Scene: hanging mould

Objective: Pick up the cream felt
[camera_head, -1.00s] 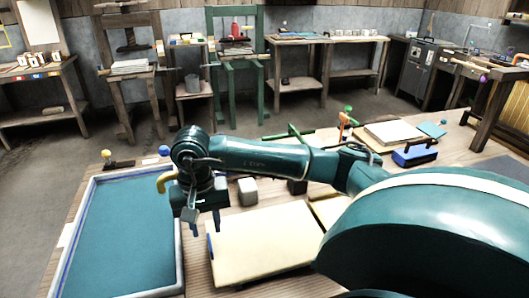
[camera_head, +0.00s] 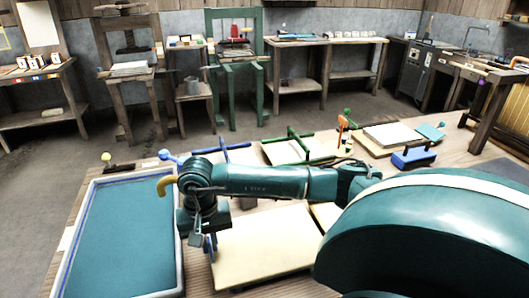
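A cream felt-like sheet (camera_head: 268,243) lies flat on the wooden table in the middle front, with a small dark blue piece at its left edge. Which cream piece is the felt is not certain, as other cream pieces lie further back. My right gripper (camera_head: 203,240) points down at the left edge of this sheet, between it and the blue vat. Its fingers are small and dark, so I cannot tell whether they touch the sheet or how far apart they are. My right arm hides part of the table behind the sheet. My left gripper is not in view.
A vat (camera_head: 180,262) with blue-green contents stands at the left. Behind my arm are a blue-handled bar (camera_head: 222,148), a green-handled frame (camera_head: 289,139), a pale stack (camera_head: 392,136) and a blue block (camera_head: 413,156). My large arm link covers the right front.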

